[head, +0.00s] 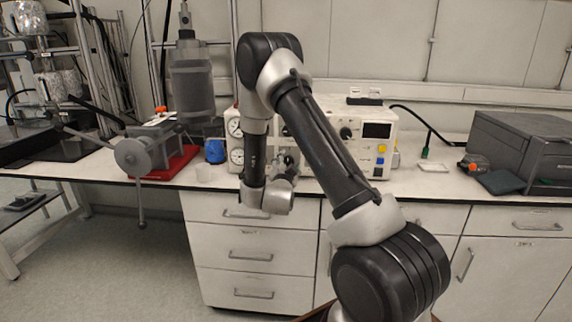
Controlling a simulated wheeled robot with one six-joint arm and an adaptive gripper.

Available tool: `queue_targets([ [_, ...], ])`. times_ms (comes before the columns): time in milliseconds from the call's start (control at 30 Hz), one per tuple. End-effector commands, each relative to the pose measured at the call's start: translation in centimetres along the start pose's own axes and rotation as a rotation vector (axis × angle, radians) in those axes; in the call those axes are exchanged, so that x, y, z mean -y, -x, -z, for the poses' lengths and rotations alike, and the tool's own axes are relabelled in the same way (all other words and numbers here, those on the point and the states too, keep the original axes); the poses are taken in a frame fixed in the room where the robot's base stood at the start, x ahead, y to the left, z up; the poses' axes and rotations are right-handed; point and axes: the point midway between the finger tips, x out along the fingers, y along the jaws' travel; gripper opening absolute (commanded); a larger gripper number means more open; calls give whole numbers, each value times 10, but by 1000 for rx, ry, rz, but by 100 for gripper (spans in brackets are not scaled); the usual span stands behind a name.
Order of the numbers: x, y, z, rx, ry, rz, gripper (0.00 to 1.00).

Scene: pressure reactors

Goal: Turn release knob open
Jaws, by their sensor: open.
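A cream control box (379,155) stands on the bench with round gauges (236,156) at its left side. A black knob (346,133) shows on its front, right of my forearm. I cannot tell from this view which control is the release knob; my arm hides much of the box's middle. My gripper (287,160) is small and partly hidden behind my wrist, open, in front of the lower left-middle of the box. I cannot tell whether it touches a control there.
A dark grey cylindrical vessel (192,85) stands left of the box, with a red-based device (178,163) and a blue item (214,151). A small white cup (203,173) is near the bench's front edge. A grey machine (520,145) stands at right. White drawers (250,277) are below.

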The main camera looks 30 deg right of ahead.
Motion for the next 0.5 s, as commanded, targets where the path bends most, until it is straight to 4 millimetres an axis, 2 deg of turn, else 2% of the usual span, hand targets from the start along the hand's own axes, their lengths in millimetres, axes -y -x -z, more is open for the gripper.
queue_targets([
  [133,0,-10,0,0,0,0,60],
  [367,0,-11,0,1,0,0,60],
  [500,0,-11,0,1,0,0,38],
])
